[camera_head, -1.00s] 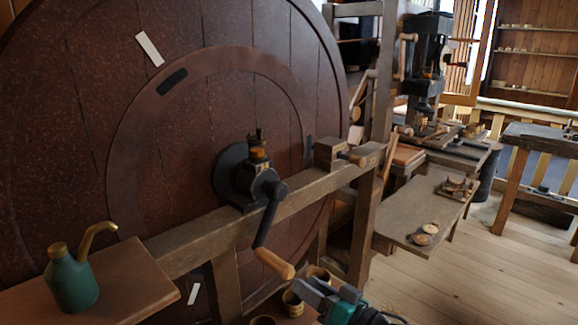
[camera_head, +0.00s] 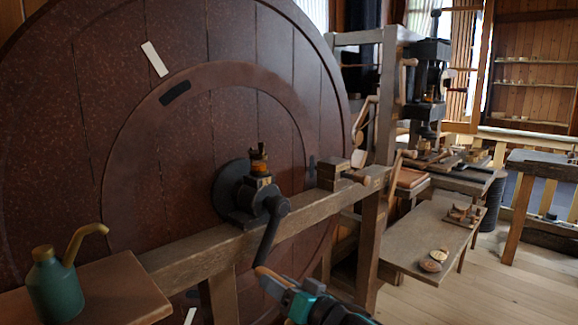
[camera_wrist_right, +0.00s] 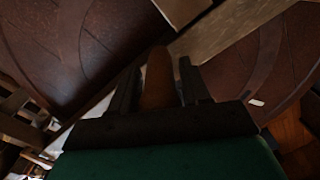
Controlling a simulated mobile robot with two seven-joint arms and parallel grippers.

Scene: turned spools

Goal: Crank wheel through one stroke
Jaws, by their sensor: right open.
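The big dark red-brown wheel (camera_head: 130,100) fills the left of the head view. A dark metal crank arm (camera_head: 270,235) hangs down from the hub bearing (camera_head: 240,192) on a wooden beam. Its wooden handle (camera_head: 266,273) is at the lower end, partly hidden by my right gripper (camera_head: 280,284). In the right wrist view the handle (camera_wrist_right: 159,78) lies between the two dark fingers of my right gripper (camera_wrist_right: 160,88). The fingers are open, with small gaps seen on both sides of the handle. My left gripper is not in view.
The beam (camera_head: 320,203) with a wooden block (camera_head: 332,173) runs across the wheel. A green oil can (camera_head: 55,290) stands on a shelf (camera_head: 125,288) at the lower left. A low bench (camera_head: 400,240) and a press (camera_head: 428,75) stand to the right. Floor is free at the lower right.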

